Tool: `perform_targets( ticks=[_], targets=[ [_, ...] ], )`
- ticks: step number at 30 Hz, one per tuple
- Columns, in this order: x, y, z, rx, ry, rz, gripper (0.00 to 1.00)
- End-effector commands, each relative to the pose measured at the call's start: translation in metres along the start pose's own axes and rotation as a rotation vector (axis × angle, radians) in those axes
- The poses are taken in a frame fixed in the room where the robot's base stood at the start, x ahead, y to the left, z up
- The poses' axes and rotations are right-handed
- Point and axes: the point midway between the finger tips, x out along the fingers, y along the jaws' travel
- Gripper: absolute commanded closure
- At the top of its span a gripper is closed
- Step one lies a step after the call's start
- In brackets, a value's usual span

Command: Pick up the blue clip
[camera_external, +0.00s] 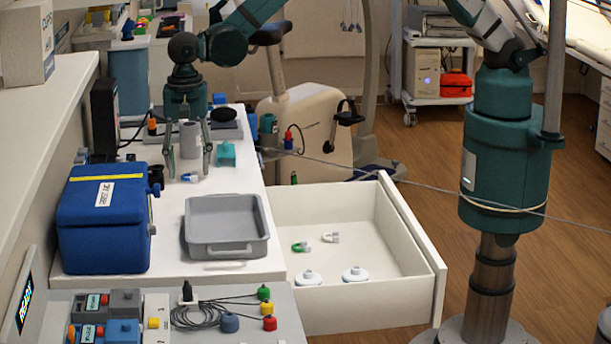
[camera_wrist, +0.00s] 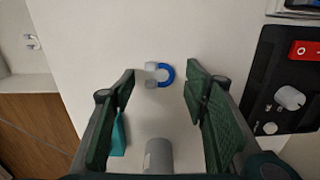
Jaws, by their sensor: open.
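The blue clip (camera_external: 190,177) lies on the white counter in the external view, a small blue ring shape with a grey part. My gripper (camera_external: 188,175) points down over it, with its two fingers apart on either side. In the wrist view the blue clip (camera_wrist: 164,74) lies on the white surface, a little beyond and between the open fingertips of my gripper (camera_wrist: 160,85). Nothing is held between the fingers. The exact height of the fingertips above the counter cannot be told.
A grey cylinder (camera_external: 190,139) and a teal block (camera_external: 226,154) stand close to my gripper. A grey tray (camera_external: 226,225) and a blue box (camera_external: 104,218) stand in front. An open drawer (camera_external: 408,228) on the right holds a green clip (camera_external: 300,247) and a white clip (camera_external: 330,237).

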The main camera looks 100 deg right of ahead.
Motion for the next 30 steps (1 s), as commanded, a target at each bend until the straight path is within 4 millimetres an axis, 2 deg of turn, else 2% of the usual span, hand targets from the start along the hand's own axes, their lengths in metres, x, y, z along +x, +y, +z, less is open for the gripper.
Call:
perform_targets(
  ticks=[6, 21, 22, 27, 30],
  targets=[
    [0.0124, 0.0002, -0.0001, 0.0, 0.0, 0.0, 0.55],
    [0.0123, 0.0002, -0.0001, 0.0, 0.0, 0.0, 0.55],
    [0.0123, 0.0002, -0.0001, 0.0, 0.0, 0.0, 0.56],
    [0.0122, 0.0002, -0.0001, 0.0, 0.0, 0.0, 0.77],
    [0.0122, 0.0002, -0.0001, 0.0, 0.0, 0.0, 0.77]
  ],
)
